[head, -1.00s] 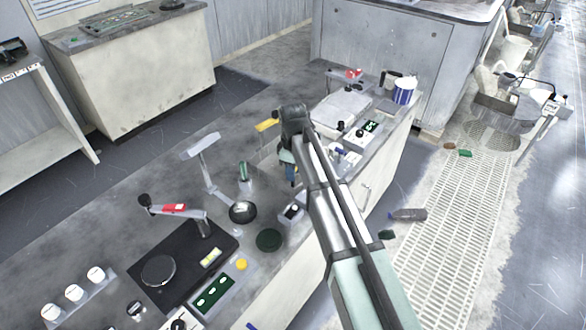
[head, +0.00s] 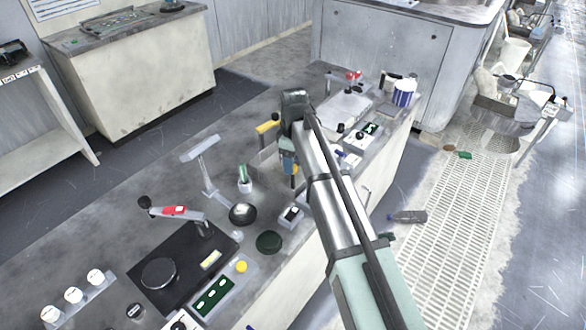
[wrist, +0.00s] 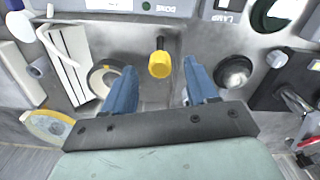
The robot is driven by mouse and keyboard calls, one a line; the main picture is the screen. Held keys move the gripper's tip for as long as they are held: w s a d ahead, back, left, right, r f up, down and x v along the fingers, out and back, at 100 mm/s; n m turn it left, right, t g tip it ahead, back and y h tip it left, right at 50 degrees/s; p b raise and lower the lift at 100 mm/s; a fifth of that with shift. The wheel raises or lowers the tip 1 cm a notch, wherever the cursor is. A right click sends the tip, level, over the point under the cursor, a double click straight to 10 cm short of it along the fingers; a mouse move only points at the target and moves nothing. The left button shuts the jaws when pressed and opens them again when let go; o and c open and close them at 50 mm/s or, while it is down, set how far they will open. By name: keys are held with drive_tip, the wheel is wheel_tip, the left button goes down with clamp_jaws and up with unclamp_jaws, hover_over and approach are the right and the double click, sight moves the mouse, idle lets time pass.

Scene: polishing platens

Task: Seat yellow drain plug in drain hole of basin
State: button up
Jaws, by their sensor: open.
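The yellow drain plug (wrist: 160,64) shows in the wrist view between the two blue fingers of my gripper (wrist: 161,88), with a dark stem above its rounded yellow body. The fingers are spread, with a visible gap on each side of the plug. In the head view my gripper (head: 290,168) points down over the counter, and a little yellow shows beside its fingers. The grey surface around the plug has straight edges like a basin, but I cannot make out the basin's outline clearly. No drain hole can be made out; my gripper and arm cover part of this area.
A black bowl (wrist: 235,74) lies right of the fingers in the wrist view, and a ringed round part (wrist: 105,78) lies left.

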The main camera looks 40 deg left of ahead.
wheel_tip(320, 180, up, 8)
drive_tip(key=shift+r, duration=0.25)
idle(0.6)
